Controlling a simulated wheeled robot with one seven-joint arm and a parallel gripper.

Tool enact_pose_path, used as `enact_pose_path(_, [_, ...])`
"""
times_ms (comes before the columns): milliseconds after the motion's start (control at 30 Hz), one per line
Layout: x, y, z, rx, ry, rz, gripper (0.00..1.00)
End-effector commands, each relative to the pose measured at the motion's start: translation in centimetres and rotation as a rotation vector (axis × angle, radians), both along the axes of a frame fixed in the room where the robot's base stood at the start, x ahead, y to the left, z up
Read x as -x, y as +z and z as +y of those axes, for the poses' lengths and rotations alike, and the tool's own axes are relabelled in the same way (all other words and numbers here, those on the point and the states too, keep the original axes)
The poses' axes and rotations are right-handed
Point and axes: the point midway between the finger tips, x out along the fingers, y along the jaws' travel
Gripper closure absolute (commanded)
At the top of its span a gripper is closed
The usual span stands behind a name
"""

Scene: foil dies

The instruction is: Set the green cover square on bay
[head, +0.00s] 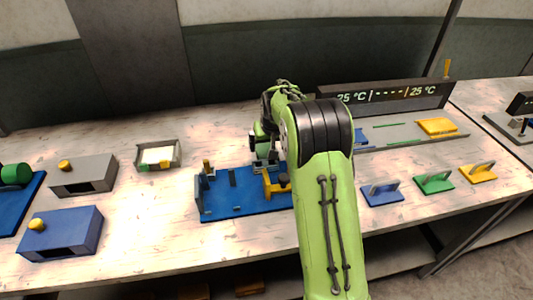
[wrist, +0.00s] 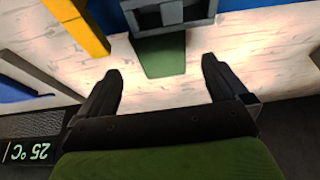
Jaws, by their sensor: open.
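A green plate with a grey arched handle (head: 434,182), which looks like the green cover, lies flat at the table's right front, between a blue and a yellow one. My gripper (wrist: 162,66) is open and empty, well left of the handled green plate. In the wrist view a flat green piece (wrist: 160,55) shows between and beyond the fingers, partly under a grey block (wrist: 168,12). My arm largely hides the gripper in the head view.
A blue fixture base (head: 222,205) with a yellow clamp (head: 275,184) stands by my gripper. Behind the tray is a display (head: 385,96) reading 25 °C, dashes, 25 °C. Grey (head: 85,175) and blue (head: 62,232) boxes stand left.

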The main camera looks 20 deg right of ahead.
Motion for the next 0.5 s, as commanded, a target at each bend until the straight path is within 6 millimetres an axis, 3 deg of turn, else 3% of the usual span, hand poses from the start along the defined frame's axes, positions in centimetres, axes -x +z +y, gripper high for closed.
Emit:
enact_pose_path(200, [-1.6,-4.0,-0.2,-0.001,0.0,0.004,0.0])
enact_pose_path(500, [-1.9,-4.4,-0.2,0.0,0.0,0.001,0.03])
